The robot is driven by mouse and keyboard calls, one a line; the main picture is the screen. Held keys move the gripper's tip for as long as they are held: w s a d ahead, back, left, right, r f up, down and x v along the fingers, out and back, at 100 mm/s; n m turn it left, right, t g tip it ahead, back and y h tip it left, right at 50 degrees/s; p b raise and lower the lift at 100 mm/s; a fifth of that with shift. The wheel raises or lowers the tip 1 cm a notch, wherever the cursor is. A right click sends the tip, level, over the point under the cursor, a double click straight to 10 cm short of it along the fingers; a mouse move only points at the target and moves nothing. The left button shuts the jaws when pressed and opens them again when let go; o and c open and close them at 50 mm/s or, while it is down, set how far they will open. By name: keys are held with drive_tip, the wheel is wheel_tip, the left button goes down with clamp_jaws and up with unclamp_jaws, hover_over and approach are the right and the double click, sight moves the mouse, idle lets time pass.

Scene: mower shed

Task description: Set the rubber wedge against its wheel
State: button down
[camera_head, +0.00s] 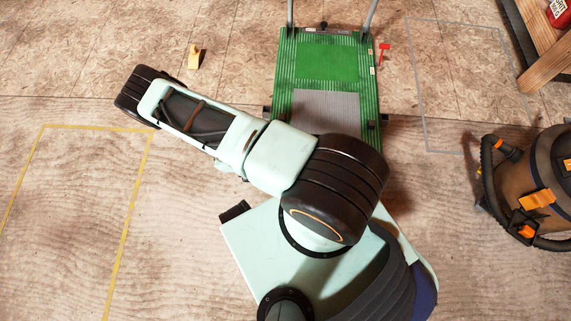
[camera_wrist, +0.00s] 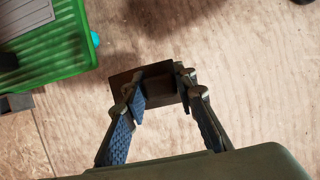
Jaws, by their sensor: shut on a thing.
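My gripper (camera_wrist: 162,97) shows in the wrist view, its two padded fingers shut on a dark brown-black block, which looks like the rubber wedge (camera_wrist: 154,80). The wedge appears above or near the plywood floor; its exact height is unclear. A green ribbed platform cart (camera_wrist: 60,61) is at the upper left of the wrist view, apart from the wedge. The cart also shows in the head view (camera_head: 286,75), with dark wheel-like parts (camera_head: 384,120) at its sides. A dark part (camera_wrist: 17,103) shows by its corner in the wrist view. The gripper is not visible in the head view.
A yellow wedge-like piece (camera_head: 195,57) lies on the floor left of the cart. A red piece (camera_head: 383,52) is at its right. A shop vacuum (camera_head: 525,190) stands at the right, below a wooden frame (camera_head: 548,80). Taped floor at left is clear.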

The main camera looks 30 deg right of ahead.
drive_tip(key=shift+s+d+f+b, duration=0.8)
drive_tip(key=shift+d+f, duration=1.35)
drive_tip(key=shift+s+d+f+b, duration=0.8)
drive_tip(key=shift+d+f+b, duration=0.05)
drive_tip(key=shift+d+f, duration=1.3)
drive_tip(key=shift+s+d+f+b, duration=0.8)
drive_tip(key=shift+d+f, duration=1.35)
drive_tip(key=shift+f+b, duration=0.2)
drive_tip(key=shift+b, duration=0.1)
drive_tip(key=c, duration=1.6)
unclamp_jaws()
drive_tip(key=shift+r, duration=0.2)
drive_tip(key=p+v, duration=0.4)
drive_tip(key=v, duration=0.8)
drive_tip(key=shift+a, duration=0.1)
